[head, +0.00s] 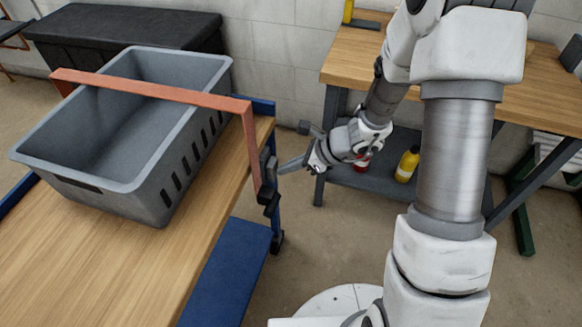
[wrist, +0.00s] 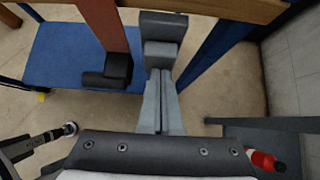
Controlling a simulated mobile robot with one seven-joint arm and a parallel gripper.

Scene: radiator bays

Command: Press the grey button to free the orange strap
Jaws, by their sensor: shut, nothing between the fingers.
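The orange strap (head: 150,86) runs across the top of the grey crate (head: 165,190) and hangs down over the bench edge. In the wrist view the strap (wrist: 104,22) ends at a black clip (wrist: 108,72). Right of the clip is a dark housing with a lighter grey block, which looks like the grey button (wrist: 160,55). A gap shows between clip and housing in this view. My gripper (head: 280,168) is shut and empty, pointing at the housing from the right. In the wrist view its fingertips (wrist: 160,73) meet the grey block's lower edge; I cannot tell if they touch.
The crate stands on a wooden bench (head: 70,260) with a blue frame and a blue lower shelf (head: 228,275). A second wooden table (head: 350,65) is at the back right, with a yellow bottle (head: 407,165) and a red bottle (wrist: 262,160) on its shelf. Floor lies between them.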

